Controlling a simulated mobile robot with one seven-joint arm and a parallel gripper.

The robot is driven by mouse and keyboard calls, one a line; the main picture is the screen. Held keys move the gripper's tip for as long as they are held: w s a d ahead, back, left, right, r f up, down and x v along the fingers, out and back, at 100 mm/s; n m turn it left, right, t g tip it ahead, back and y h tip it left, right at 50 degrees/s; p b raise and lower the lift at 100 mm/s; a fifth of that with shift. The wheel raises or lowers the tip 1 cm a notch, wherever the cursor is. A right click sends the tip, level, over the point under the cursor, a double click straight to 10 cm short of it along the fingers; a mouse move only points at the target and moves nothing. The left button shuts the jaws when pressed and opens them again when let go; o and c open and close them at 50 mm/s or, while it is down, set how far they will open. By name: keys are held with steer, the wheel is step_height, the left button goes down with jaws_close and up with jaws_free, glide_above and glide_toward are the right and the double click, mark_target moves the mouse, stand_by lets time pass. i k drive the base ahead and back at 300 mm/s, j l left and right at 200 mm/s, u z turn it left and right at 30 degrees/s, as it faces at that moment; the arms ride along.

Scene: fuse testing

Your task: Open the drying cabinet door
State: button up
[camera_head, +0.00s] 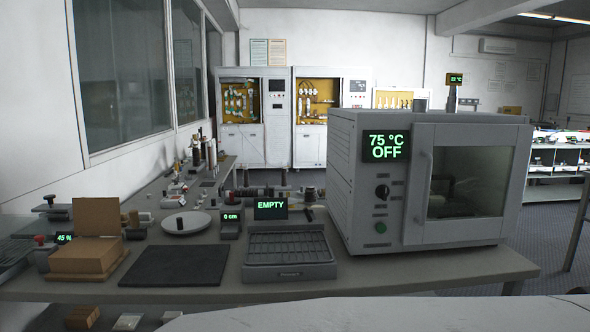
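The drying cabinet (345,180) is a large grey box on the right part of the workbench. Its display (386,146) reads 75 °C OFF. Its door (465,233) is shut, with a dark window (468,182) through which the inside shows only dimly. A vertical bar handle (424,190) runs along the door's left edge. My gripper is not in view.
The workbench (420,273) holds a grey slotted tray unit (290,272) with an EMPTY display (271,208), a black mat (176,266), a white plate (186,222) and a cardboard box (97,253). The bench strip before the cabinet is clear. Shelves (557,160) stand at far right.

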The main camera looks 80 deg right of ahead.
mark_target(415, 230)
steer(key=z, duration=3.5)
steer(key=i+u, duration=0.2)
steer(key=k+j, duration=0.05)
